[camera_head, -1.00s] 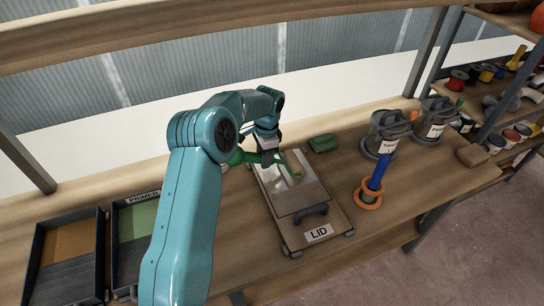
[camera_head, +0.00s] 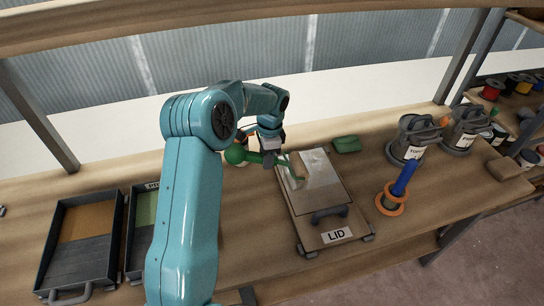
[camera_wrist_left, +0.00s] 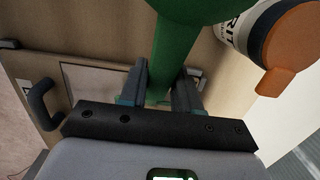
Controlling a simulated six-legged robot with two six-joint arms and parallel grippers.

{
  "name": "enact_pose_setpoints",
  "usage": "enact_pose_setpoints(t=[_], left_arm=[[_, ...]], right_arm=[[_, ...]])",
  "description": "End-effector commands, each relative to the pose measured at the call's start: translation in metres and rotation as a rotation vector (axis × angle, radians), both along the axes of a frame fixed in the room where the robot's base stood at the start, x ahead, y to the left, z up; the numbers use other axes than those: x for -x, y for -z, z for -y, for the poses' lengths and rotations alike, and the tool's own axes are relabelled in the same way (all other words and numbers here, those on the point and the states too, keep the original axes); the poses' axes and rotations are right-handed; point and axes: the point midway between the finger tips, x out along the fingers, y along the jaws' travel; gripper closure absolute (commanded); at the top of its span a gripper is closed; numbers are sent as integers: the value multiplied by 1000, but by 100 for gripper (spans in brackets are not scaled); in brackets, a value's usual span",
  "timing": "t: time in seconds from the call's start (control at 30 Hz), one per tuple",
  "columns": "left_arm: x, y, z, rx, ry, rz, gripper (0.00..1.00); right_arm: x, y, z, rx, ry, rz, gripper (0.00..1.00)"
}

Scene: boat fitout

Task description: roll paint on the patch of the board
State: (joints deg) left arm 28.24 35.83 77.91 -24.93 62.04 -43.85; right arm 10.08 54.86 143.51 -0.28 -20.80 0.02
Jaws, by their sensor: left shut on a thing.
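The board labelled LID (camera_head: 308,232) lies on the bench with a black handle near its front edge. Its patch (camera_head: 325,192) is a grey-brown rectangle, paler and shinier toward the back. My left gripper (camera_head: 269,158) is over the board's back left edge, shut on the green handle of the paint roller (camera_head: 238,154). The roller's frame reaches right over the patch; I cannot tell whether its head touches the surface. In the left wrist view the green handle (camera_wrist_left: 172,55) runs between the fingers (camera_wrist_left: 160,90). My right gripper is not in view.
Two paint trays (camera_head: 62,268) (camera_head: 133,238) stand at the left, the second partly behind my arm. A green block (camera_head: 347,145), grey cans (camera_head: 412,135) (camera_head: 465,130) and a blue-handled tool (camera_head: 404,180) stand right of the board. An orange-capped bottle (camera_wrist_left: 240,25) is close in the left wrist view.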

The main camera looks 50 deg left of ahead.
Motion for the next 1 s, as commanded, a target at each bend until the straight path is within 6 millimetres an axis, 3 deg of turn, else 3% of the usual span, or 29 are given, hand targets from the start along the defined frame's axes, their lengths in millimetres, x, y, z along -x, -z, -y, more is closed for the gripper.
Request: enact_pose_setpoints(t=[0.2,0.6,1.0], left_arm=[[2,0,-2,-1,-1,1,100],[39,0,-22,-1,-1,3,100],[40,-8,-22,-1,-1,3,100]], right_arm=[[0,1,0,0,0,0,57],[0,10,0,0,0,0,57],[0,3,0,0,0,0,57]])
